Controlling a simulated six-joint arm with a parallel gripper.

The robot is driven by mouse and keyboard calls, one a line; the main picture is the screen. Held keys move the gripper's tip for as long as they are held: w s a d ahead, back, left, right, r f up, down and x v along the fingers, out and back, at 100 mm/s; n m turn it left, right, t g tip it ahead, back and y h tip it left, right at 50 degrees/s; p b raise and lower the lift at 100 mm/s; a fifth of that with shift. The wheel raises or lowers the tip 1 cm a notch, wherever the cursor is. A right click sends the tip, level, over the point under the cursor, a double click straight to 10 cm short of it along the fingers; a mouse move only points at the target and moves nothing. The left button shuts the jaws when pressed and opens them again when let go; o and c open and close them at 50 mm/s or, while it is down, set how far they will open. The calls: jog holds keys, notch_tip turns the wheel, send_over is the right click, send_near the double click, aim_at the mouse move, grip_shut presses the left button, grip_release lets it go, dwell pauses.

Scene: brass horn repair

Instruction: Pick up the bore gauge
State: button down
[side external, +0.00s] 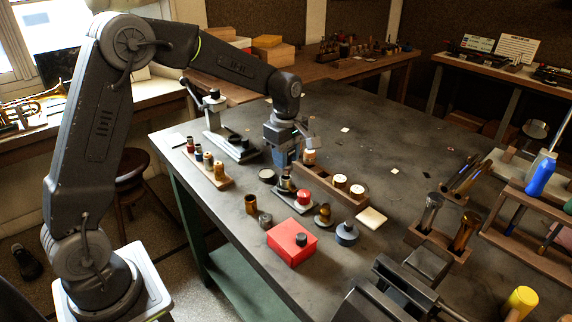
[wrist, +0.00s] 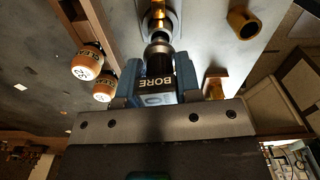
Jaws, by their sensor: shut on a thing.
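The bore gauge (wrist: 157,73) is a dark cylinder with the word BORE printed in pale letters, shown in the wrist view. My gripper (wrist: 158,80) has its two blue-grey fingers closed on either side of it. The gauge's narrower dark end points toward a brass piece on a grey plate; I cannot tell whether they touch. In the side view my gripper (side external: 284,160) points down over the bench, and the gauge is hard to make out there among the small parts below it.
A wooden rack (side external: 327,186) with white-topped bottles (side external: 340,181) stands close to the right of my gripper. A grey plate (side external: 292,203) with a red-capped item, a brass cup (side external: 251,204) and a red box (side external: 291,241) lie in front. The bench behind is mostly clear.

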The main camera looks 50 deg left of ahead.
jog(key=s+a+r, duration=0.6)
jog(key=a+r, duration=0.2)
jog(key=a, duration=0.1)
jog(key=w+d+m, duration=0.1)
jog(key=d+m, duration=0.1)
jog(key=m, duration=0.2)
jog(key=w+d+f+m, duration=0.1)
jog(key=w+d+m, duration=0.1)
jog(key=d+m, duration=0.1)
jog(key=w+d+f+m, duration=0.1)
jog(key=w+d+m, duration=0.1)
jog(key=m, duration=0.4)
jog(key=shift+w+d+f, duration=0.15)
jog(key=shift+w+d, duration=0.1)
jog(key=shift+d, duration=0.2)
jog(key=shift+w+d+f+m, duration=0.15)
jog(key=shift+w+d+m, duration=0.15)
jog(key=shift+d+m, duration=0.45)
jog(key=shift+a, duration=0.2)
jog(key=shift+f, duration=2.4)
jog(key=shift+f, duration=1.85)
jog(key=shift+c, duration=2.1)
grip_release()
